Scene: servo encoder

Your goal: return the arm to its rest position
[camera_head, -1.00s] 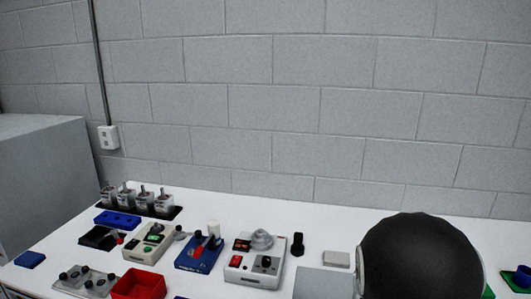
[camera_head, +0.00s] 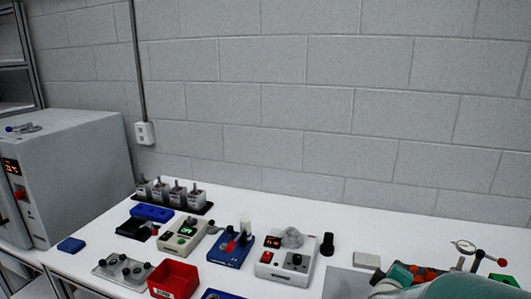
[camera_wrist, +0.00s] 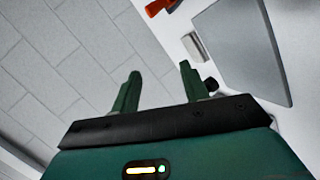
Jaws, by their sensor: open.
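My gripper (camera_wrist: 158,88) shows in the wrist view with its two green fingers apart and nothing between them. It is over or near the white bench (camera_wrist: 203,12), with the floor or wall tiles behind its left finger. In the head view a teal and grey part of my arm sits at the lower right corner, over the bench's right end. The fingertips cannot be made out there.
The white bench (camera_head: 90,262) holds a red bin (camera_head: 174,280), a blue device (camera_head: 230,250), a grey device (camera_head: 287,262), a black knob (camera_head: 327,244) and a grey plate (camera_head: 345,284). A grey oven-like box (camera_head: 75,170) stands left. A block wall (camera_head: 300,100) is behind.

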